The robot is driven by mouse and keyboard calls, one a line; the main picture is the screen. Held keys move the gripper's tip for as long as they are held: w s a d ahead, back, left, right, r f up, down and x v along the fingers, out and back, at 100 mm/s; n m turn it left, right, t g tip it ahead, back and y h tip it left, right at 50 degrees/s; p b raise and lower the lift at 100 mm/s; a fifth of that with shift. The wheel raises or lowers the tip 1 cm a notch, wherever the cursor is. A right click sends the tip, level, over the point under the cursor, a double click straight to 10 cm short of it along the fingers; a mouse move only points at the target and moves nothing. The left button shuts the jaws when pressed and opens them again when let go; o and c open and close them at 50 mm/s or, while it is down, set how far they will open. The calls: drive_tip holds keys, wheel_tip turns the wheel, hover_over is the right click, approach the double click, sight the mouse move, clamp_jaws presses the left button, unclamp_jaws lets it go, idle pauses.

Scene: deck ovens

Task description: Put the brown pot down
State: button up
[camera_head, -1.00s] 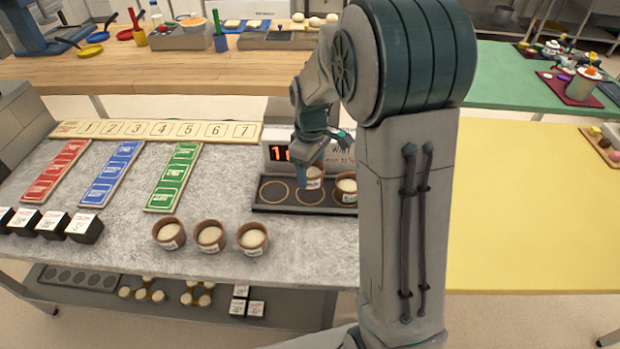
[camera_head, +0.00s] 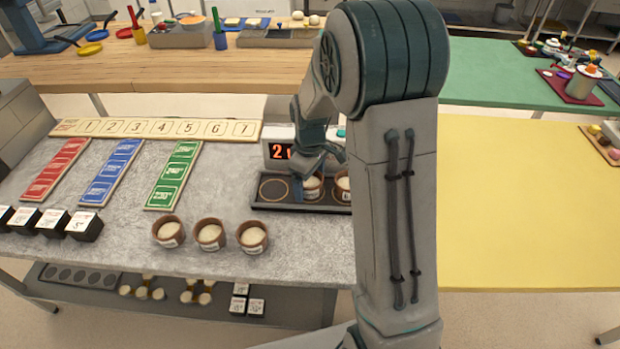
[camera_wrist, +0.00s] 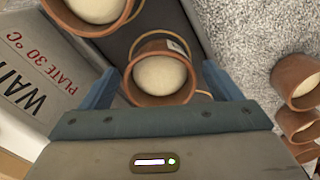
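A brown pot (camera_head: 313,186) with pale dough stands upright on the middle ring of the dark plate (camera_head: 262,206). It also shows in the wrist view (camera_wrist: 160,78), where a yellow ring shows around its base. My gripper (camera_head: 311,181) is lowered over it. In the wrist view its blue fingers (camera_wrist: 161,88) stand either side of the pot, with what looks like a narrow gap at each side. Another brown pot (camera_head: 344,187) stands to the right on the same plate, partly hidden by my arm. The plate's left ring (camera_head: 273,189) is empty.
A display box (camera_head: 278,152) reading a 2 stands right behind the plate. Several more brown pots (camera_head: 210,236) stand in a row in front on the grey counter. Red, blue and green boards (camera_head: 173,176) lie to the left. The counter between is clear.

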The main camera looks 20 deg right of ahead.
drive_tip(key=shift+r, duration=0.1)
wheel_tip(320, 180, up, 11)
drive_tip(key=s+r+m+t, duration=0.2)
drive_tip(key=s+m, duration=0.7)
drive_tip(key=s, duration=1.1)
drive_tip(key=shift+s+r+t, duration=0.35)
drive_tip(key=shift+r+t, duration=0.05)
drive_tip(key=shift+r, duration=0.2)
